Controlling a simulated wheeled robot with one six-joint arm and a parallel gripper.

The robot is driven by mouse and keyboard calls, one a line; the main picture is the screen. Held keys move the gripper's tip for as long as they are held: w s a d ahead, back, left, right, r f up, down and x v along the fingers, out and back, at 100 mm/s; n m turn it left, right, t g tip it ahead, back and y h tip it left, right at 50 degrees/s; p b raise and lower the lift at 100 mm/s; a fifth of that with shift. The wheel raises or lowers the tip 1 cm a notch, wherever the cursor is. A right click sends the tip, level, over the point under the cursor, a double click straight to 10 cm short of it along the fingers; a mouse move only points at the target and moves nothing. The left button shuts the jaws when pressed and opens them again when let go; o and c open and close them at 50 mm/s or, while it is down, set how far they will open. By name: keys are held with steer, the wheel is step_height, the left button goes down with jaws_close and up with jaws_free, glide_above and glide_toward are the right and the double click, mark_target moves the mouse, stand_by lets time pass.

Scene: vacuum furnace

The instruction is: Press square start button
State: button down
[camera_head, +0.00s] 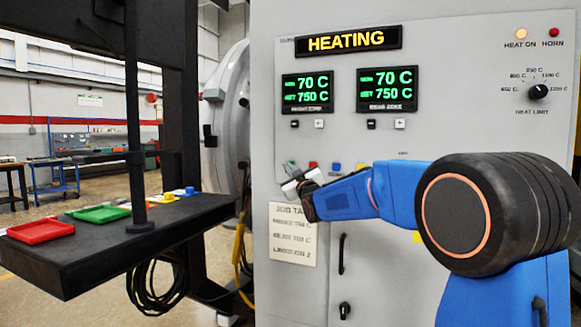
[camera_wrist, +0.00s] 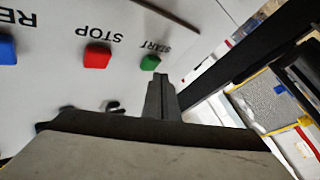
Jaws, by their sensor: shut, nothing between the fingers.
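The square green START button (camera_wrist: 150,62) sits on the pale control panel, with its label upside down in the wrist view. In the head view it shows at the panel's left edge (camera_head: 292,166), partly behind my gripper. My gripper (camera_wrist: 160,77) is shut and empty. Its fingertips appear just below and slightly right of the green button in the wrist view, with a narrow gap in the picture; I cannot tell the depth gap. In the head view my gripper (camera_head: 298,180) is close to the panel face, below the button row.
A red STOP button (camera_wrist: 97,56) and a blue RESET button (camera_wrist: 7,50) are beside START. The sign (camera_head: 346,41) reads HEATING, and the HEAT ON lamp (camera_head: 521,34) glows orange. A dark table (camera_head: 180,222) with red and green trays stands left.

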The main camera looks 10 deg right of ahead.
steer(key=shift+s+a, duration=0.15)
steer(key=s+a, duration=0.1)
steer(key=s, duration=0.1)
steer(key=s+a, duration=0.2)
stand_by(0.8)
steer(key=shift+d, duration=0.1)
steer(key=s+d+f+m+g+h, duration=0.1)
steer(key=s+f+g, duration=0.4)
steer(key=s+f, duration=0.7)
steer(key=s+d+f+m+g, duration=0.3)
steer(key=s+f, duration=0.9)
steer(key=s, duration=1.2)
steer(key=s+d+f+m+g+h, duration=0.1)
steer(key=s+d+f+m+g, duration=0.2)
steer(key=s+f+g, duration=0.5)
steer(key=s+f, duration=0.3)
steer(key=s, duration=0.7)
steer(key=shift+s+f+h, duration=0.15)
steer(key=shift+f+h, duration=0.15)
steer(key=shift+f, duration=0.1)
